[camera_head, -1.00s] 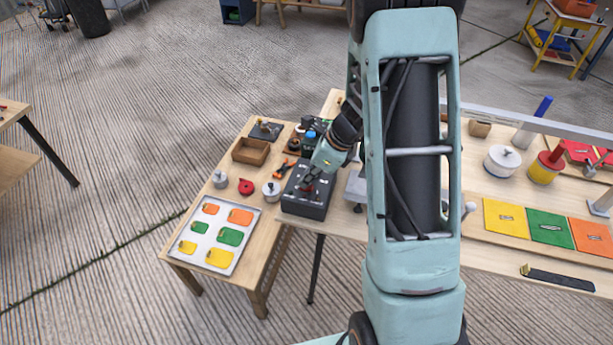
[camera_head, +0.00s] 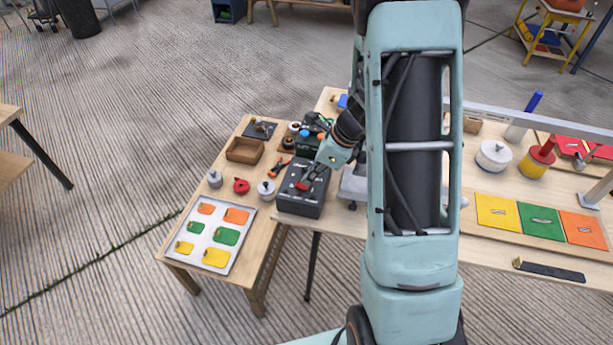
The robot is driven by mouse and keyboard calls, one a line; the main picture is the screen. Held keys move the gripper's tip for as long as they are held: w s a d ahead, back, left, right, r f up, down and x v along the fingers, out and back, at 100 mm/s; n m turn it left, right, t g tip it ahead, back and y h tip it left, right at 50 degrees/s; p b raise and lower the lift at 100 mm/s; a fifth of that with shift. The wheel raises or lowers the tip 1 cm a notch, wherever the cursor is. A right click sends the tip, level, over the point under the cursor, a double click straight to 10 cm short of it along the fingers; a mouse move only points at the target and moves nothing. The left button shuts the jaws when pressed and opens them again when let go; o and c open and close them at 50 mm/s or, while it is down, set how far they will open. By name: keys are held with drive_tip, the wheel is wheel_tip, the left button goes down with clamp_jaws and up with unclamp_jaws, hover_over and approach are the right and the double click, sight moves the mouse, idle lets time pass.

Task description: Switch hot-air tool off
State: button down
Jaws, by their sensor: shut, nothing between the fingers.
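A dark grey box (camera_head: 298,208) with a red lever or switch (camera_head: 303,185) on its top stands at the right edge of the small wooden table. It looks like the control unit of the hot-air tool, but its markings are too small to read. My gripper (camera_head: 309,178) is shut and empty, pointing down over the box top right beside the red switch. I cannot tell whether the fingertips touch the switch. The gripper hides part of the box top.
On the small table are a tray (camera_head: 237,262) of coloured tags, a wooden box (camera_head: 245,150), a red tape reel (camera_head: 241,186) and small lidded pots. The long workbench (camera_head: 484,245) holds coloured panels and a white pot (camera_head: 494,156). My arm covers the middle of the view.

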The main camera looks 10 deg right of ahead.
drive_tip(key=p+v, duration=0.1)
drive_tip(key=v, duration=1.1)
drive_tip(key=shift+s+d+p, duration=0.3)
drive_tip(key=shift+d, duration=0.1)
drive_tip(key=shift+a+f+b, duration=0.15)
drive_tip(key=shift+b, duration=0.45)
drive_tip(key=shift+s+a+r+t+y+b, duration=0.15)
drive_tip(key=shift+a+r+t+y+b, duration=0.3)
drive_tip(key=shift+b, duration=0.65)
drive_tip(key=shift+a, duration=0.1)
drive_tip(key=b+x, duration=0.1)
drive_tip(key=x, duration=1.3)
drive_tip(key=shift+s+f+b, duration=0.1)
drive_tip(key=shift+b, duration=0.25)
drive_tip(key=shift+a+g+p, duration=0.1)
drive_tip(key=shift+g+p, duration=0.15)
drive_tip(key=shift+p, duration=0.45)
